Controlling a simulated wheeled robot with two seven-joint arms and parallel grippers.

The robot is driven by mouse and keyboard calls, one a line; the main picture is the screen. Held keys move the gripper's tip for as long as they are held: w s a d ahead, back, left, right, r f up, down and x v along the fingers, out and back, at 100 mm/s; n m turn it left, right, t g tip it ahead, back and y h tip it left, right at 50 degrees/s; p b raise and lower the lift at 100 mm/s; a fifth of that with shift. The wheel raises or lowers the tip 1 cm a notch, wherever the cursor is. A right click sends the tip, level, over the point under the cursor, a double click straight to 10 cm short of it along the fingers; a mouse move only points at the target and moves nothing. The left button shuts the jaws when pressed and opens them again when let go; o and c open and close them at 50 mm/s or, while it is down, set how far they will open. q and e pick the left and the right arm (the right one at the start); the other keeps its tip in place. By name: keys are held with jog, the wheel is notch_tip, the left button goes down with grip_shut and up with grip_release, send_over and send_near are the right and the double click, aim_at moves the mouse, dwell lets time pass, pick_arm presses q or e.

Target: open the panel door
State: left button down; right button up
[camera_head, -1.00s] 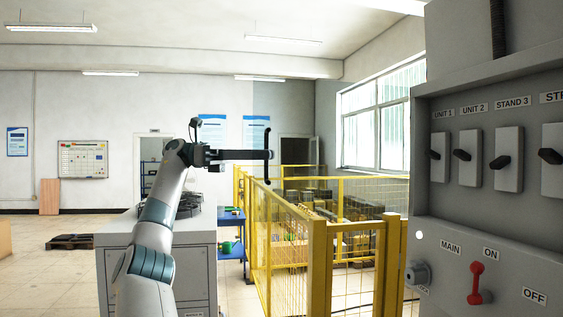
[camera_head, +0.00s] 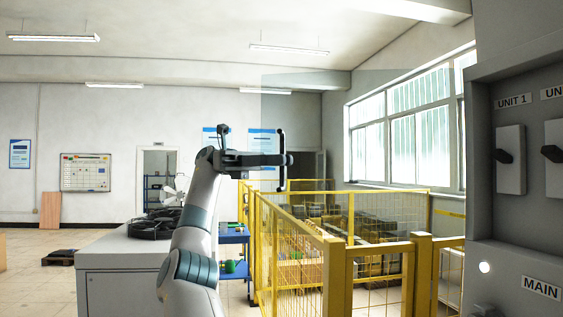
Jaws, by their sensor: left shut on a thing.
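The panel door (camera_head: 300,108) looks like a clear, faintly tinted pane. Its left edge stands near the middle of the picture and it appears swung out from the grey switch panel (camera_head: 480,150) at the right. A thin black upright handle (camera_head: 282,138) is near the pane's left edge. My left gripper (camera_head: 284,160) is shut on this handle, gripping it around its middle. The exact hinge line and pane outline are hard to make out. My right gripper is not in view.
The panel carries switches, with UNIT 1 (camera_head: 510,160) nearest. A yellow mesh fence (camera_head: 345,270) stands behind the pane. A grey cabinet (camera_head: 115,275) stands left of my arm. Open floor lies at the far left.

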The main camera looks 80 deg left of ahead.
pick_arm(q)
jog(key=shift+w+a+f, duration=0.1)
jog(key=shift+w+f, duration=0.2)
jog(key=shift+w, duration=0.05)
